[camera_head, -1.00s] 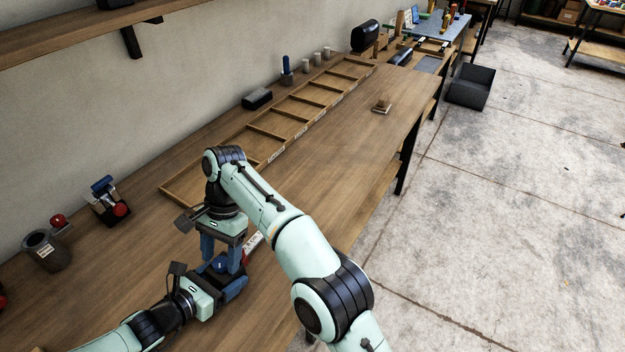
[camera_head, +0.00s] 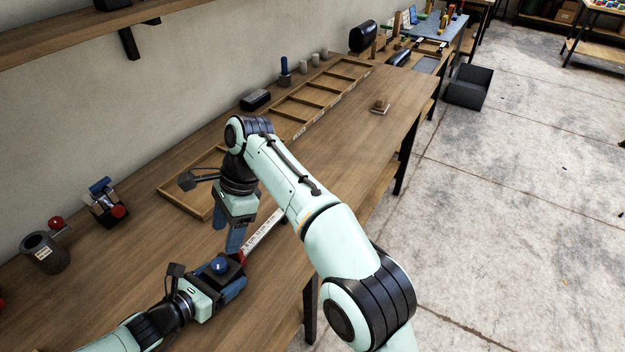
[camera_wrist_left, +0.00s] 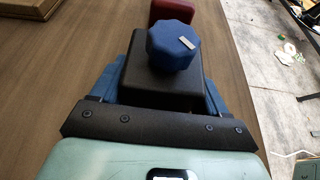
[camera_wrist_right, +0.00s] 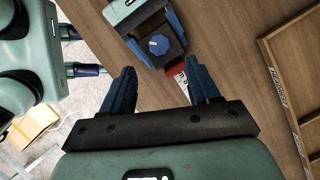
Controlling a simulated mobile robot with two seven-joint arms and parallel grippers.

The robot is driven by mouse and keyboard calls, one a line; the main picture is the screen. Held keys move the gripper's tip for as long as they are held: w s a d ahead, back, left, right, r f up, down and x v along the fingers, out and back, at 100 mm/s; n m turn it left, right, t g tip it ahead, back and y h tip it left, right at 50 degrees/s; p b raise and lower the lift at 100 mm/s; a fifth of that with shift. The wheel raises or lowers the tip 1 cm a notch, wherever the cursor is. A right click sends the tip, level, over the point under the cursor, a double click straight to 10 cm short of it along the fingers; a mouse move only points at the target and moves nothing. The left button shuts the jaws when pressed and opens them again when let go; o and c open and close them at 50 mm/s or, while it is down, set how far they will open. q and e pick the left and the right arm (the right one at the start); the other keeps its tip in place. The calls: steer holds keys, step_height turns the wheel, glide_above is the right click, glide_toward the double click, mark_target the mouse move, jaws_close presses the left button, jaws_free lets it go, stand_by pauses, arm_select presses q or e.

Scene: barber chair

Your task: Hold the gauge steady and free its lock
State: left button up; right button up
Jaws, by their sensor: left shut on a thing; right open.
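The gauge has a black body (camera_wrist_left: 150,85) with a blue lobed knob (camera_wrist_left: 172,47) on top, a red part (camera_wrist_left: 172,11) at its far end and a white printed scale (camera_head: 264,229) lying along the table. The knob carries a pale mark in the left wrist view. My left gripper (camera_head: 222,282) is shut on the black body, one blue finger on each side. My right gripper (camera_wrist_right: 160,78) is open and empty, above and apart from the knob (camera_wrist_right: 159,44). In the head view my right arm covers the far end of the scale.
A wooden compartment tray (camera_head: 183,209) lies along the wall side. A grey cup (camera_head: 44,254), a red button (camera_head: 56,222) and a small black stand (camera_head: 105,208) sit at left. A small wooden block (camera_head: 381,103) lies farther down the table. The table's right edge drops to open floor.

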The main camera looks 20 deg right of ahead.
steer(key=a+r+n+t+h, duration=0.15)
steer(key=a+n+h, duration=0.25)
steer(key=n, duration=1.2)
steer(key=w+d+f, duration=0.1)
steer(key=w+d, duration=0.2)
steer(key=d, duration=0.1)
steer(key=w+d+f+m+t+h, duration=0.1)
steer(key=w+d+f, duration=0.1)
steer(key=w+d, duration=0.1)
steer(key=w+d+f+m, duration=0.1)
steer(key=w+d+f, duration=0.1)
steer(key=d, duration=0.3)
steer(key=shift+w+d+f+t+h, duration=0.1)
steer(key=shift+w+d+t+h, duration=0.2)
steer(key=shift+w, duration=0.35)
steer(key=w+d+f, duration=0.1)
steer(key=w+d, duration=0.1)
steer(key=d, duration=0.3)
steer(key=w+d+f+m+t+h, duration=0.1)
steer(key=w+d+f, duration=0.1)
steer(key=d, duration=0.3)
steer(key=w+d+f+h, duration=0.1)
steer(key=d+f, duration=0.1)
steer(key=d, duration=0.3)
steer(key=shift+w+d+t, duration=0.25)
steer(key=shift+w+d, duration=0.05)
steer(key=shift+w, duration=0.1)
